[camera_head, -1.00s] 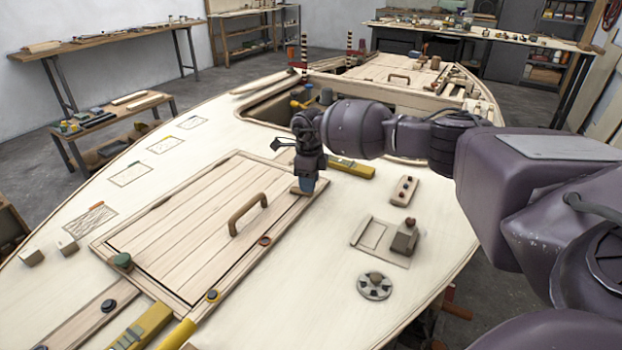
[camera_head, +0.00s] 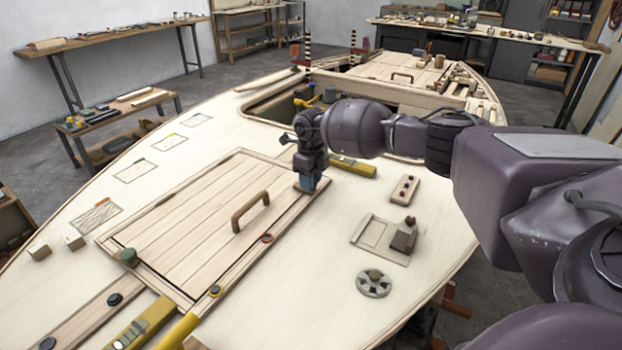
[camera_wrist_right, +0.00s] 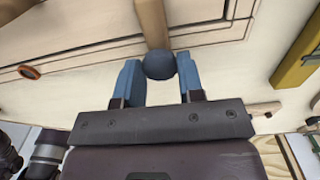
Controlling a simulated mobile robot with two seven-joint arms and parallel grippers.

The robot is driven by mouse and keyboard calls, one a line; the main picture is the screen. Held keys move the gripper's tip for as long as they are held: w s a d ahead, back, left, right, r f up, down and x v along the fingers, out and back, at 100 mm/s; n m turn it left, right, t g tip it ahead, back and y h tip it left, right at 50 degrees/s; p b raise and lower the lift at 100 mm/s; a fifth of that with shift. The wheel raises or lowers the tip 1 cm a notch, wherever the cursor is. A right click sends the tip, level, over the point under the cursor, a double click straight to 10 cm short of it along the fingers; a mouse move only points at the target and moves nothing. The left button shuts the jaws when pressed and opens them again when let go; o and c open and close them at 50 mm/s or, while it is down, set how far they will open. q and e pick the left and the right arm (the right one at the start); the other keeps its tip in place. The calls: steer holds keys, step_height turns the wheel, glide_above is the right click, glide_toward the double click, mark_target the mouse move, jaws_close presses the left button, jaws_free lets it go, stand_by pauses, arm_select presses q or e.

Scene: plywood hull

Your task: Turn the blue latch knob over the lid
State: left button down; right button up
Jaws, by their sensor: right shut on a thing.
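The blue latch knob (camera_wrist_right: 160,64) is round and blue-grey. In the right wrist view it sits between the blue fingers of my right gripper (camera_wrist_right: 160,82), which is shut on it. A wooden latch bar (camera_wrist_right: 152,20) runs from the knob toward the top of that view, across the lid's edge strips. In the head view my right gripper (camera_head: 309,183) points down at the far right corner of the planked lid (camera_head: 190,225) and hides the knob. The lid lies flat and has a wooden handle (camera_head: 250,211). My left gripper is not in view.
A yellow tool (camera_head: 353,167) lies just beyond the gripper, near an open hatch (camera_head: 268,105). A red-ringed disc (camera_head: 267,238), a green knob (camera_head: 129,256) and a small block (camera_head: 404,236) are on the deck.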

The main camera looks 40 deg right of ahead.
steer(key=o, duration=0.9)
step_height(320, 180, up, 11)
steer(key=shift+f+p, duration=0.1)
steer(key=shift+p, duration=0.55)
